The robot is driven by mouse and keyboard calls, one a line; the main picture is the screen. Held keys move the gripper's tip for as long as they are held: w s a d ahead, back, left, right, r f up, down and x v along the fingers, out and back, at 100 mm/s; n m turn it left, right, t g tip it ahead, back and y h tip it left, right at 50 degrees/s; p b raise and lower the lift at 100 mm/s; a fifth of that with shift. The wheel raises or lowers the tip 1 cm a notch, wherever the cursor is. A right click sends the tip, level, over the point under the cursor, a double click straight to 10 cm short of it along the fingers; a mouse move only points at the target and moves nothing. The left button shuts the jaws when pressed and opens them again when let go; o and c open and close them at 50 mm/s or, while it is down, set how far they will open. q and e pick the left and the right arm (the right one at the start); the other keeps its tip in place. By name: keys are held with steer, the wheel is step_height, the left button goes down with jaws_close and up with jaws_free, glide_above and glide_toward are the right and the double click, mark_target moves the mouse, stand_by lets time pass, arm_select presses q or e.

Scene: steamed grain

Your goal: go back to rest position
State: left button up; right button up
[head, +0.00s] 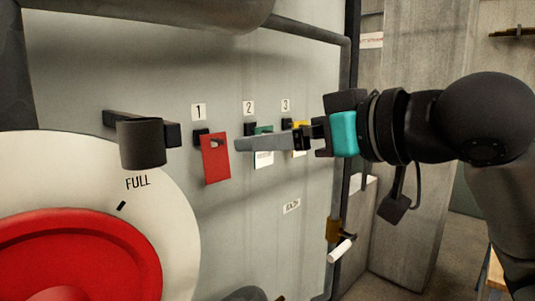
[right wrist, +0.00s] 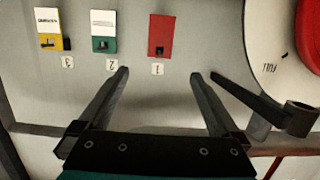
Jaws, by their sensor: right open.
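My right gripper (head: 243,144) reaches in from the right in front of the grey panel (head: 255,210). In the right wrist view its two fingers (right wrist: 158,74) are spread apart with nothing between them. A red tag (head: 216,160) hangs at label 1, just left of the fingertips in the head view, and also shows in the right wrist view (right wrist: 162,32). A green tag (head: 264,130) at label 2 and a yellow tag (head: 299,152) at label 3 are partly covered by my gripper. My left gripper is not in view.
A dark lever with a cylindrical end (head: 142,143) juts from the panel at left, above a white dial (head: 178,230) with a red wheel (head: 80,250). A white-handled lever (head: 341,250) is at the panel's right edge. Concrete walls stand behind.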

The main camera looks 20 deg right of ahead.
step_height(320, 180, down, 29)
steer(key=w+a+m+g+h, duration=0.1)
steer(key=w+a+g+h, duration=0.1)
steer(key=g, duration=0.3)
steer(key=s+a+f+m+g+h, duration=0.1)
steer(key=s+f+g+h, duration=0.35)
steer(key=s+f, duration=1.6)
step_height(320, 180, down, 24)
steer(key=s+f+g+y, duration=0.1)
steer(key=g, duration=0.2)
steer(key=s+d+f+g, duration=0.1)
steer(key=s+d+f, duration=0.1)
steer(key=s+f, duration=1)
steer(key=shift+s+d+b, duration=0.35)
steer(key=shift+s+b, duration=0.1)
steer(key=shift+s, duration=0.95)
steer(key=shift+c, duration=0.2)
